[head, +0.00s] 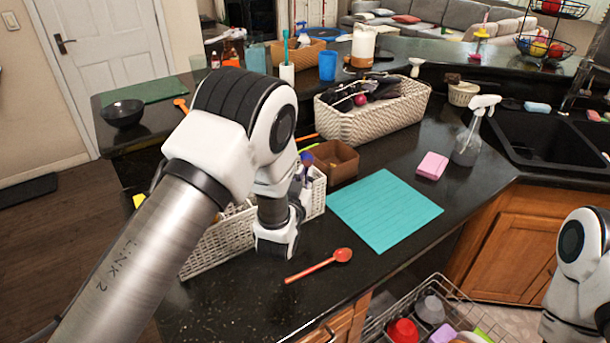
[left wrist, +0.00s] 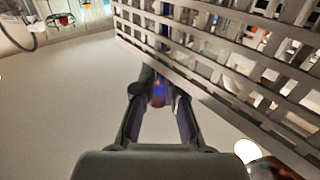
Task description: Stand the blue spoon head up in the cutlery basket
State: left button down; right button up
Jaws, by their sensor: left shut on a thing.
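The white lattice cutlery basket (head: 212,245) stands on the dark counter, partly hidden behind my left arm. Its slatted wall also fills the upper right of the left wrist view (left wrist: 215,55). My left gripper (left wrist: 157,90) is shut on a small blue thing (left wrist: 159,99), apparently the blue spoon, right beside the basket's slats. Most of the spoon is hidden, so its tilt cannot be told. In the head view, a blue tip (head: 307,158) shows at the basket's far end; whether it is the same spoon is unclear. My right gripper is out of view.
An orange spoon (head: 320,265) lies on the counter in front of the basket. A teal cloth (head: 385,210) lies to the right, with a brown box (head: 334,162) and a wicker basket (head: 375,115) behind. A dish rack (head: 425,310) is below the counter edge.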

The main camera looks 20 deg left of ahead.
pick_arm(q)
jog(key=c, duration=1.2)
grip_release()
jog(key=shift+s, duration=0.1)
jog(key=s, duration=1.1)
jog(key=shift+s+d, duration=0.3)
jog(key=shift+s, duration=0.1)
